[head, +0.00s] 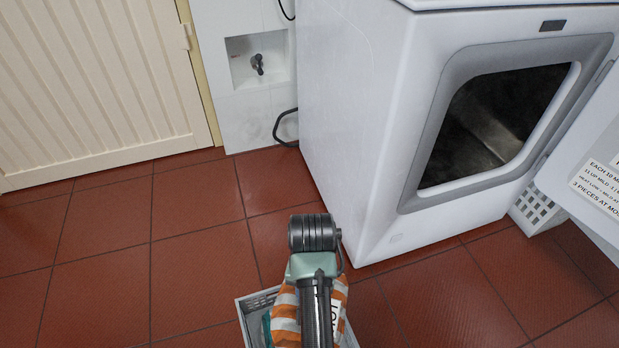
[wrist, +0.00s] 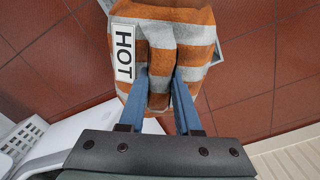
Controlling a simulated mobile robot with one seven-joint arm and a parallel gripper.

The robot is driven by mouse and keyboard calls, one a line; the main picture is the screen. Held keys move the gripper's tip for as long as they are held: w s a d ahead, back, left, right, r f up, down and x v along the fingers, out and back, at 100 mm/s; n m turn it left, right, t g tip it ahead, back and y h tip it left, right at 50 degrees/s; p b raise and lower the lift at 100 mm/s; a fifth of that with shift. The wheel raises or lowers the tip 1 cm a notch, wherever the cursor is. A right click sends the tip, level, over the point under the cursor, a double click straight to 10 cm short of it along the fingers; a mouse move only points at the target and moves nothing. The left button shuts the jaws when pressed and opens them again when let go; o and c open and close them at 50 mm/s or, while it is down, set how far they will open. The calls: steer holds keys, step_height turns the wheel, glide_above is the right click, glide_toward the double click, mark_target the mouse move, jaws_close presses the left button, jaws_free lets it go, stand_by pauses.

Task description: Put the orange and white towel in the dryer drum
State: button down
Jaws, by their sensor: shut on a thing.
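The orange and white striped towel (wrist: 195,50) hangs between the two blue fingers of my gripper (wrist: 160,80) in the wrist view, pinched into a fold. A white label reading HOT is on the towel. In the head view the towel (head: 285,322) shows at the bottom centre, partly hidden by my arm, over a grey basket (head: 246,309). The dryer (head: 370,130) stands to the right, up from my gripper. Its drum (head: 490,120) is dark, open and looks empty where visible. The fingertips are hidden in the head view.
The dryer door (head: 580,195) hangs open at the right edge and carries a printed notice. A white perforated basket (head: 538,212) stands on the floor below it. A cream slatted door (head: 90,85) is at the left. The red tiled floor (head: 110,260) is clear at left.

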steer(key=r, duration=0.1)
steer(key=w+r+n+p, duration=0.1)
steer(key=r, duration=0.1)
steer(key=r+n+p, duration=0.1)
steer(key=r, duration=0.1)
steer(key=shift+w+a+r, duration=0.1)
steer(key=shift+w+r, duration=0.1)
steer(key=shift+w, duration=0.2)
steer(key=s+r+p, duration=0.2)
steer(key=r+p, duration=0.9)
steer(key=p, duration=0.1)
steer(key=s+r+p, duration=0.3)
steer(key=r+p, duration=0.8)
steer(key=p, duration=0.1)
steer(key=s+r+p, duration=0.2)
steer(key=r+p, duration=1)
steer(key=shift+s+p, duration=0.25)
steer(key=shift+p, duration=0.1)
steer(key=shift+f, duration=0.15)
